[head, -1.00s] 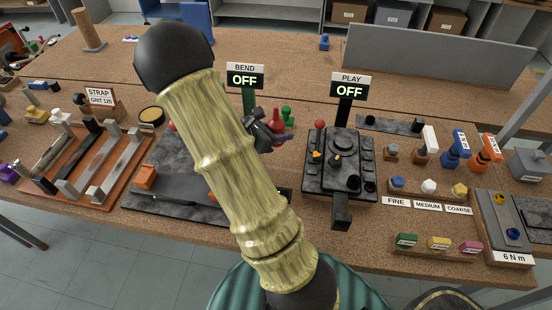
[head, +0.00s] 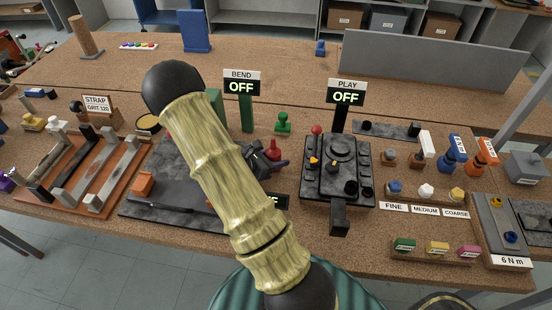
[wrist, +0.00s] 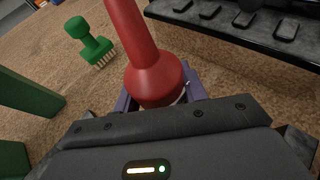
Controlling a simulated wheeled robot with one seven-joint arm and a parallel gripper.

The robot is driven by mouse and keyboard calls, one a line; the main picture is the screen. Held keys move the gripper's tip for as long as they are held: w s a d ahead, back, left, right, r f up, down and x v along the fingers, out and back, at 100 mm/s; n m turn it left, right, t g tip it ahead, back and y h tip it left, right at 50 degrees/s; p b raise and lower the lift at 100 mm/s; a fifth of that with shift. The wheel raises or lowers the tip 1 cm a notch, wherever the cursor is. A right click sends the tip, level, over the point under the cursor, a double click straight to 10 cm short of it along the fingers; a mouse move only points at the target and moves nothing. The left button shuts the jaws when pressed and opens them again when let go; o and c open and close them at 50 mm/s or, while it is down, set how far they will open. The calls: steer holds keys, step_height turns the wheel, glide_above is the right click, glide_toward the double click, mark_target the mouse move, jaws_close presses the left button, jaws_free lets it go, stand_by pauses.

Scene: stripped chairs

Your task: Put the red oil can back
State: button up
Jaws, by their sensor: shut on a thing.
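The red oil can (wrist: 155,75) is upright in the wrist view, its round body between the purple fingers of my gripper (wrist: 158,98) and its long neck running up out of frame. My gripper is shut on it. In the head view my gripper (head: 274,160) is over the board left of the PLAY machine, partly behind my arm. Only a small red part of the can (head: 272,152) shows there. The can's base is hidden, so I cannot tell its height above the bench.
A green brush (head: 283,123) stands behind my gripper; it also shows in the wrist view (wrist: 88,42). The green BEND sign post (head: 246,112) is to its left. The black PLAY machine (head: 338,170) is close on the right. Bare cork bench (head: 290,90) lies farther back.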

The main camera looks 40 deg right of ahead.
steer(key=shift+f, duration=0.2)
steer(key=shift+f, duration=0.2)
steer(key=o, duration=1.2)
steer(key=shift+r, duration=0.2)
steer(key=v, duration=0.7)
steer(key=shift+a+r+b, duration=0.15)
steer(key=shift+a+b, duration=0.1)
steer(key=shift+b, duration=0.15)
